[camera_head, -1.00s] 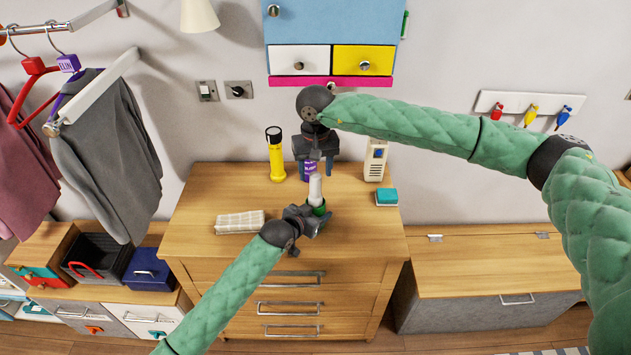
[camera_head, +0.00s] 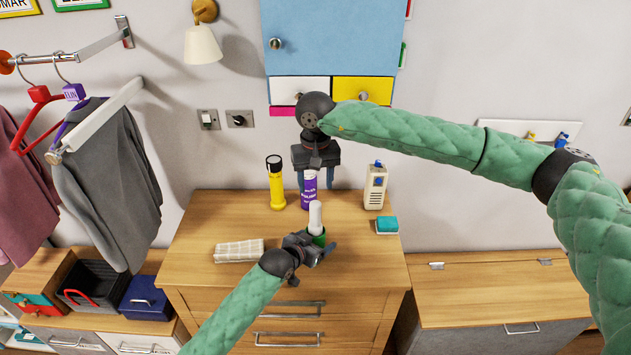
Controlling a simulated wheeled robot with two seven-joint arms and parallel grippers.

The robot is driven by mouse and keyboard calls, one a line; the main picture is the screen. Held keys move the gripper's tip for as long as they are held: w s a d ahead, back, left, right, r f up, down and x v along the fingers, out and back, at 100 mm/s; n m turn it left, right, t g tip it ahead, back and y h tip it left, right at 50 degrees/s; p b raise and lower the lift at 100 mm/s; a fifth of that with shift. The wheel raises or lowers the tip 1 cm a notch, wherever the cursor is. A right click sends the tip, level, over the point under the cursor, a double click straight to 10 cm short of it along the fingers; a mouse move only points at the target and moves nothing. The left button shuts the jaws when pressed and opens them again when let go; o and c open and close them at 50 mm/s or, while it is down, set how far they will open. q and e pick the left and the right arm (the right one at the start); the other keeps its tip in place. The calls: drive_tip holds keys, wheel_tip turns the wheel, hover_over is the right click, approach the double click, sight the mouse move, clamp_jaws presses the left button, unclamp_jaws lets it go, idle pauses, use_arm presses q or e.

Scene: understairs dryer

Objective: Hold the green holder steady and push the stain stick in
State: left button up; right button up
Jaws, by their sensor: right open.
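The stain stick (camera_head: 315,216), a white upright cylinder, stands in the green holder (camera_head: 318,238) on the wooden dresser top. Its lower end is hidden inside the holder; how deep it sits I cannot tell. My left gripper (camera_head: 318,247) comes in low from the front left and is shut on the green holder. My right gripper (camera_head: 315,180) points down above and behind the stick. Its fingers are apart with nothing held, and it is clear of the stick.
A purple can (camera_head: 309,192) stands just behind the stick, close to my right fingers. A yellow torch (camera_head: 276,183) is to its left, a beige bottle-like device (camera_head: 375,187) and a teal sponge (camera_head: 387,224) to its right. A folded cloth (camera_head: 239,250) lies left of my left gripper.

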use_arm(q)
drive_tip(key=v, duration=1.1)
drive_tip(key=shift+s+a+r, duration=0.1)
drive_tip(key=shift+s+a, duration=0.2)
drive_tip(key=p+v, duration=0.5)
drive_tip(key=v, duration=0.4)
use_arm(e)
drive_tip(key=shift+r, duration=2.55)
use_arm(q)
drive_tip(key=shift+f+b, duration=0.45)
drive_tip(key=shift+f, duration=0.1)
use_arm(e)
wheel_tip(320, 180, up, 9)
